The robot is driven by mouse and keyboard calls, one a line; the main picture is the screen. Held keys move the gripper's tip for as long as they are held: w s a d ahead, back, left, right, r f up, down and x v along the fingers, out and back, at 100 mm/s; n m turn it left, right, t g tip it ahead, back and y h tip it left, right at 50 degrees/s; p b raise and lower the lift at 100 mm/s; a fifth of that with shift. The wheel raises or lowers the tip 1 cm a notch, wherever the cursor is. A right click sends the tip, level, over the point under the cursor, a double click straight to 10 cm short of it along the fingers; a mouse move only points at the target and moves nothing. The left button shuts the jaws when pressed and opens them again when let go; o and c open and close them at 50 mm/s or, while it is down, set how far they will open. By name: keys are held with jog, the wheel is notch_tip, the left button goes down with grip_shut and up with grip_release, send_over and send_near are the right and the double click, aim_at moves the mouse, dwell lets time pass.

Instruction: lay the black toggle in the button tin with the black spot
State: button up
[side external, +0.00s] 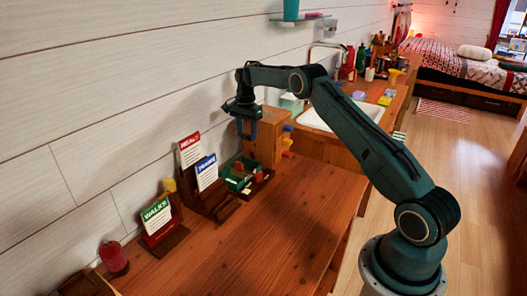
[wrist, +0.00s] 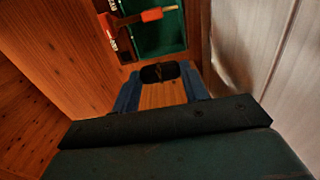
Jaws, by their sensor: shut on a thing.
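My gripper (side external: 246,131) hangs in front of the wooden cabinet, above and near the green-lined box. In the wrist view its two blue fingers (wrist: 160,78) are shut on the black toggle (wrist: 158,72), a small dark oblong piece held crosswise between the tips. The toggle is too small to make out in the side view. I cannot make out a button tin with a black spot in either view.
The green-lined box (side external: 226,184) stands on the wooden counter (side external: 255,245); its green inside (wrist: 163,38) shows beyond the fingertips, with an orange-red piece (wrist: 152,15) across it. Card holders (side external: 157,217) line the wall. A cabinet with coloured knobs (side external: 268,137) stands behind. The front counter is clear.

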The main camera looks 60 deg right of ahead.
send_over(248, 171)
notch_tip(248, 171, down, 10)
jog(key=shift+r, duration=0.25)
jog(key=shift+f, duration=2.15)
jog(key=o, duration=0.7)
jog(key=shift+f, duration=0.1)
notch_tip(248, 171, up, 12)
jog(key=shift+r, duration=0.15)
